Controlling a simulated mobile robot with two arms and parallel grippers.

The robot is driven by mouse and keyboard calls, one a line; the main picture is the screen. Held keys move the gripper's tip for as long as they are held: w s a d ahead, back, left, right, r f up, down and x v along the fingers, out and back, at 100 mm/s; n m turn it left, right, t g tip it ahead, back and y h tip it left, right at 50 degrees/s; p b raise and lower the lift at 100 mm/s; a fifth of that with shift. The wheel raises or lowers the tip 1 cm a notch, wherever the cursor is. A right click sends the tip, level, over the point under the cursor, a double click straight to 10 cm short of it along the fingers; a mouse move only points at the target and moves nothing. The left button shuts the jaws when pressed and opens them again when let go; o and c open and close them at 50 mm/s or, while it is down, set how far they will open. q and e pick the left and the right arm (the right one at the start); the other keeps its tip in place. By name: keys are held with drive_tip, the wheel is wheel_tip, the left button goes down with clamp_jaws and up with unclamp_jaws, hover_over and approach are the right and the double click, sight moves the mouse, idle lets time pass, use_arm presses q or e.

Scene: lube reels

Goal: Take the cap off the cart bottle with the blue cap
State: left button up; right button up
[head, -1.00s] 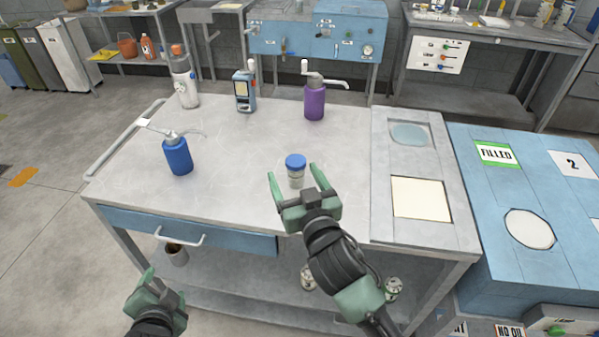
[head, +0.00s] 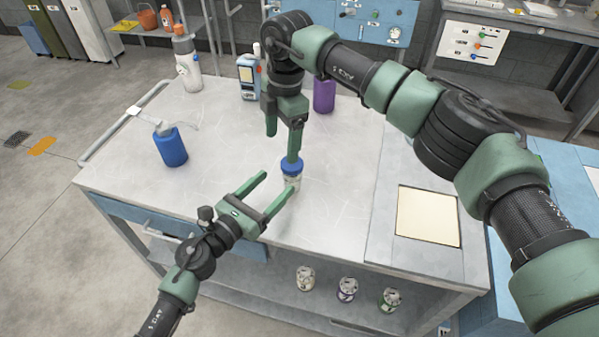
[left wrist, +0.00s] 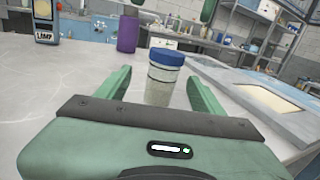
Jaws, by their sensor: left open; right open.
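The small clear bottle with a blue cap (head: 291,169) stands upright on the cart top (head: 330,215). It also shows in the left wrist view (left wrist: 163,85), with pale contents, between my left fingers and beyond the palm. My left gripper (head: 275,193) is open, its two fingers pointing at the bottle from the lower left; I cannot tell whether they touch it. My right gripper (head: 282,145) is open and points down from above, with one finger in front of the bottle's cap and the other to its left. The cap is on the bottle.
A blue pump bottle (head: 171,148) stands at the left, and a purple one (head: 324,96) stands behind my right arm. A grey-blue device (head: 248,78) and a white bottle (head: 187,68) stand at the back. A cream panel (head: 427,216) is at the right. Several cans sit on the lower shelf.

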sight(286, 177)
use_arm(q)
drive_tip(key=shift+d+f+m, duration=0.1)
drive_tip(key=shift+d+m, duration=0.25)
drive_tip(key=shift+m, duration=0.15)
use_arm(e)
drive_tip(key=shift+w+d+r+m+h, duration=0.15)
drive_tip(key=shift+d+r+h, duration=0.15)
drive_tip(key=shift+d, duration=0.2)
drive_tip(key=shift+w+d+r+m+h, duration=0.1)
drive_tip(key=shift+d+r+m+h, duration=0.1)
drive_tip(key=shift+d+r, duration=0.25)
use_arm(q)
drive_tip(key=x, duration=0.6)
drive_tip(key=shift+f, duration=0.1)
use_arm(e)
drive_tip(key=shift+d+f, duration=0.1)
use_arm(q)
drive_tip(key=shift+w+d, duration=0.45)
drive_tip(key=shift+w, duration=0.05)
clamp_jaws()
